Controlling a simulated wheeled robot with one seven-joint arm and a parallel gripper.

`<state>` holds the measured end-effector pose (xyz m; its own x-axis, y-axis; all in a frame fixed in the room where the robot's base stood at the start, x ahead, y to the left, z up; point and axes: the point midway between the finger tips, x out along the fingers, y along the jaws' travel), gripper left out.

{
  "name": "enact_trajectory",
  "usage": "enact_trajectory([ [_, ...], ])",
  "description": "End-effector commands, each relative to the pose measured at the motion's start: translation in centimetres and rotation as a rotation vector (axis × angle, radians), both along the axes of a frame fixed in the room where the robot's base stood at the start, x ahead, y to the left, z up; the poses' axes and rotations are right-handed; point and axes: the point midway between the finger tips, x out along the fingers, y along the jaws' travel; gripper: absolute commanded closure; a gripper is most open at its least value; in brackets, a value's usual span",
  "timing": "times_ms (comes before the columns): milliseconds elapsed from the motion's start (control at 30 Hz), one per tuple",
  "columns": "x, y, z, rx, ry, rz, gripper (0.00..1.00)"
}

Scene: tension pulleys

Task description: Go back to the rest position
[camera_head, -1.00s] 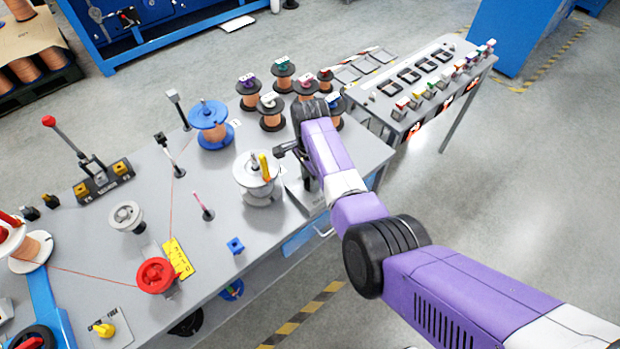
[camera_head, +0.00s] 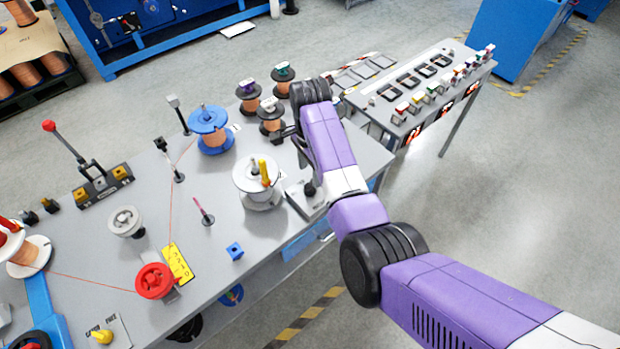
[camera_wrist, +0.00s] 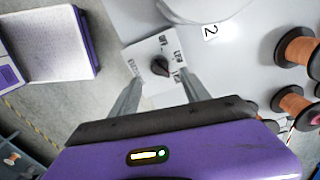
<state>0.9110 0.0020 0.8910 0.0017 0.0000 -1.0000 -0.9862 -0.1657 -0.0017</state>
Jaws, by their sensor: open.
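My gripper (camera_wrist: 158,88) is open in the wrist view, with its two grey fingers apart and nothing between them. Below it lies a pale plate (camera_wrist: 150,60) with printed labels and a black knob (camera_wrist: 161,66). The knob shows between the fingers in the picture; I cannot tell the height gap. In the head view my purple arm reaches over the right end of the grey workbench (camera_head: 215,270), and the gripper is mostly hidden by my wrist. The plate shows there partly, beside my forearm (camera_head: 298,200).
Copper spools (camera_head: 249,97) stand at the bench's back right, some hidden by my wrist. A white pulley (camera_head: 255,175) with a yellow part is just left of my arm.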

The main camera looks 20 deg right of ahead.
Motion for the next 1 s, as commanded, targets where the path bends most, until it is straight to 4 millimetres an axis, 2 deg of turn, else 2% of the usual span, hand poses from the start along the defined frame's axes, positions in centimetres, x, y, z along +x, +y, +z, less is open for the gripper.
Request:
enact_trajectory([
  [200, 0.0, 0.0, 1.5, -0.001, -0.001, 0.000, 0.45],
  [767, 0.0, 0.0, 1.6, 0.000, -0.001, 0.013, 0.45],
  [867, 1.2, -0.1, 1.6, -0.007, -0.051, 0.075, 0.45],
  [933, 3.2, -0.2, 2.2, -0.018, -0.133, 0.136, 0.45],
  [1000, 5.8, -0.5, 3.8, -0.042, -0.247, 0.200, 0.45],
])
